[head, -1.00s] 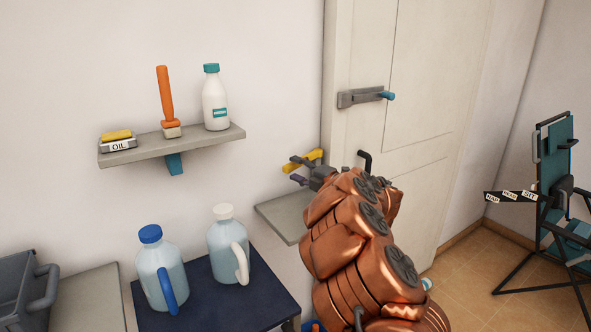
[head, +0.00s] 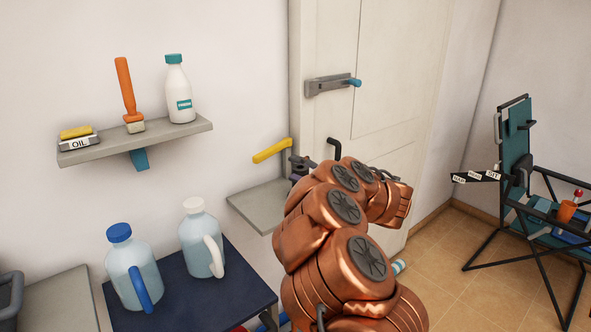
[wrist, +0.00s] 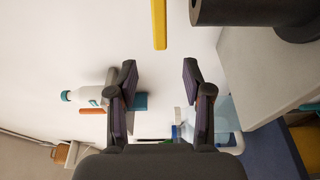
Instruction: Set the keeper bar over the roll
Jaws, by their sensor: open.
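A yellow bar (head: 272,150) juts out by the wall above a small grey shelf (head: 252,207). It may be the keeper bar. It also shows in the wrist view (wrist: 158,22), beyond my fingertips and apart from them. A dark cylinder (wrist: 240,10) stands on the shelf at the top right of the wrist view; I cannot tell whether it is the roll. In the head view my arm hides that area. My gripper (wrist: 160,80) is open with nothing between its fingers. In the head view it shows small and dark (head: 299,166), just right of the yellow bar.
A wall shelf (head: 190,135) holds an oil tin, an orange-handled brush and a white bottle. Two jugs (head: 130,270) stand on a dark blue table top (head: 235,290). A door with a latch (head: 330,85) is behind my arm. A teal chair (head: 515,150) stands at right.

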